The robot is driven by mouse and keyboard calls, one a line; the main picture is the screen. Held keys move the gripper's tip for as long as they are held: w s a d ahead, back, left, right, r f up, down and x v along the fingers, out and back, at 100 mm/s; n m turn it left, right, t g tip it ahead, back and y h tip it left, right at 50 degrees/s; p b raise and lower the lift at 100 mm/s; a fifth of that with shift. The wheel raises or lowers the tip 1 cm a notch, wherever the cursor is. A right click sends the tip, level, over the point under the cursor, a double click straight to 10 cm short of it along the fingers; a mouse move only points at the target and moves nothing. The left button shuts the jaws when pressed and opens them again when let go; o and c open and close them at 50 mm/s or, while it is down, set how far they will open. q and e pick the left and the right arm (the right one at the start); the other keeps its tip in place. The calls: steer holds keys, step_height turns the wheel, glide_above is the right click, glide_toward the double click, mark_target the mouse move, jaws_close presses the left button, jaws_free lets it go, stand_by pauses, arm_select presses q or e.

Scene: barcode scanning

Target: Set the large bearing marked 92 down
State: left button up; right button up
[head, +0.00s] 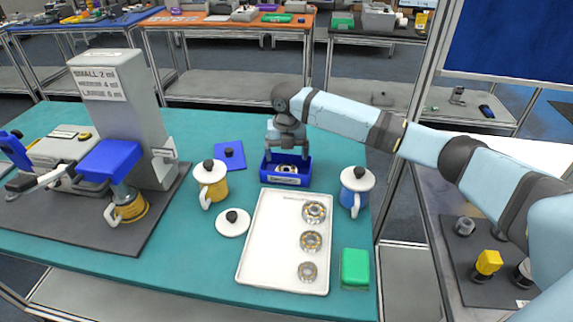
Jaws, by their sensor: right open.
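A bearing (287,169) lies inside a small blue bin (284,180) at the back middle of the teal table. My right gripper (287,154) points down into this bin, with its fingers apart just above the bearing. No number can be read on the bearing, and the label on the bin's front is too small to read. Three other bearings lie in a column in the white tray (265,250): the far one (314,211), the middle one (311,241) and the near one (307,271). My left gripper is not in view.
A blue mug (354,194) stands right of the bin, and a yellow mug (211,185) left of it. A white lid (232,222) lies left of the tray, a green box (355,268) right of it. A tall grey dispenser (150,120) stands at left. The tray's left half is clear.

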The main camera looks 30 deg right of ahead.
step_height(320, 180, up, 7)
stand_by(0.3)
steer(key=shift+f, duration=0.1)
